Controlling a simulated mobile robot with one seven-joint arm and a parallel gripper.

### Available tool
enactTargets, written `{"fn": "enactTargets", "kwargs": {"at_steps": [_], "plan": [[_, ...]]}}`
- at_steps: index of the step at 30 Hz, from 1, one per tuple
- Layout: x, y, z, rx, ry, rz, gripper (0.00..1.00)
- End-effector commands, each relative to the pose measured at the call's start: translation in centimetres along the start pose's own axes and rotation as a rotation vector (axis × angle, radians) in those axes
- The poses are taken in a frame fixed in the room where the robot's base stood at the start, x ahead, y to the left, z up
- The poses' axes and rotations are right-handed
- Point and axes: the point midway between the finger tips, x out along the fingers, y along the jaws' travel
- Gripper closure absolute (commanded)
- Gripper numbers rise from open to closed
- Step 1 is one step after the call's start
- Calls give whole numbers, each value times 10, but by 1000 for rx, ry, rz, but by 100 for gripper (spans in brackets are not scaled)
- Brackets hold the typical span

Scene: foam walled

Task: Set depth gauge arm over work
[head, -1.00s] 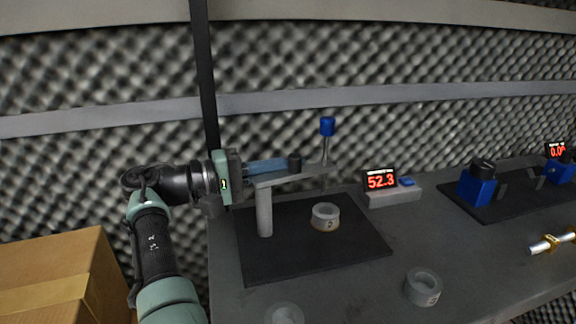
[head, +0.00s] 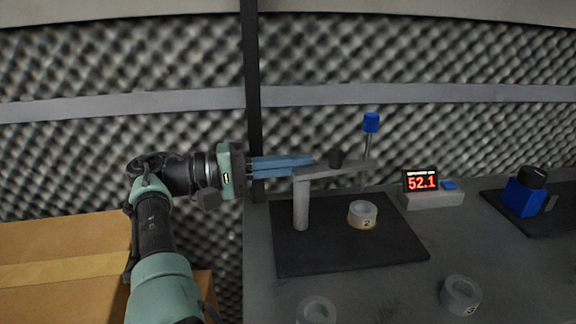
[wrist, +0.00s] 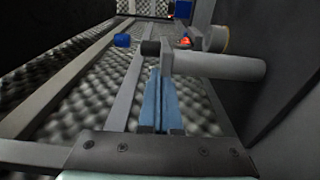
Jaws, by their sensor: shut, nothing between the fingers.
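The depth gauge arm (head: 322,171) is a grey bar on a grey post (head: 301,205) that stands on a black mat (head: 290,255). A black knob (head: 336,158) sits on the bar, and a blue-topped plunger (head: 371,123) stands at its right end. A grey ring marked 2 (head: 362,214) lies on the mat below the bar's right end. My gripper (head: 312,161) is shut and empty, its blue fingers level beside the bar's left end, near the knob. In the wrist view the fingertips (wrist: 158,75) point at the knob (wrist: 150,48); contact cannot be told.
A display reading 52.1 (head: 422,183) stands right of the mat. Loose rings lie in front, one marked 3 (head: 460,295) and another (head: 316,311). A blue block with a black top (head: 524,192) stands at right. A cardboard box (head: 60,265) is at left.

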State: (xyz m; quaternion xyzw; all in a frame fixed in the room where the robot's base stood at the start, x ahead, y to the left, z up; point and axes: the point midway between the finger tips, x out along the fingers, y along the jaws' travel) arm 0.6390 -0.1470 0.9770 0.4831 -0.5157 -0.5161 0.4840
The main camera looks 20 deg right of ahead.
Motion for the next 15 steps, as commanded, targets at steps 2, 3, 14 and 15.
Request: {"fn": "enactTargets", "kwargs": {"at_steps": [2,3,14,15], "plan": [[-6,-4,-1,3,1,1,100],[-9,-4,-1,2,1,1,100],[-20,-1,1,2,-2,-1,100],[-20,-1,1,2,-2,-1,100]]}}
